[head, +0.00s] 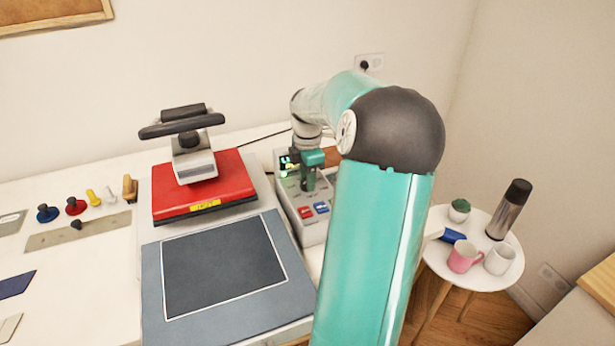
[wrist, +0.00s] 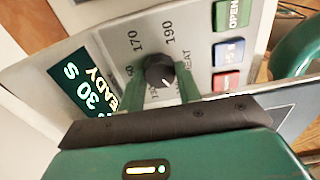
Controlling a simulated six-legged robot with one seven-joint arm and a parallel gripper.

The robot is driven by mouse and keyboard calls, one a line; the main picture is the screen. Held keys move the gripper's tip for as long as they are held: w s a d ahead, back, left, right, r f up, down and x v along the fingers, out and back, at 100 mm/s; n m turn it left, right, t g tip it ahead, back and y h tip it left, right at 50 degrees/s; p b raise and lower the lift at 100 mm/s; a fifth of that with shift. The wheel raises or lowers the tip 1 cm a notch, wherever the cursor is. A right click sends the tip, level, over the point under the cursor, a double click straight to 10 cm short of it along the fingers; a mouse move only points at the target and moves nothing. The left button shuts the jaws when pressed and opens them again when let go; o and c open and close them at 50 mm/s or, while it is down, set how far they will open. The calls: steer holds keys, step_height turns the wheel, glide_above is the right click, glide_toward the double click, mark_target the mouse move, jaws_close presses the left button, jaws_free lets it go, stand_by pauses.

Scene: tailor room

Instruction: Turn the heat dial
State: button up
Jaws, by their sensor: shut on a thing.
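The heat dial (wrist: 160,70) is a dark round knob with a light pointer mark, on a pale panel with 170 and 190 printed around it. My gripper (wrist: 163,80) is shut on the dial, with one green finger on each side of it. In the head view my gripper (head: 308,178) reaches down onto the grey control box (head: 313,232) and hides the dial. The small screen (wrist: 88,93) shows 30 S and READY.
Green (wrist: 232,14), blue (wrist: 228,51) and red (wrist: 226,82) buttons sit beside the dial. A heat press with a red plate (head: 225,172) stands left of the box. A round side table (head: 475,222) with mugs and a flask stands at right.

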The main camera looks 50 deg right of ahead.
steer(key=shift+m, duration=0.3)
steer(key=m, duration=1.3)
steer(key=shift+m, duration=0.3)
steer(key=m, duration=0.4)
steer(key=shift+m, duration=2.8)
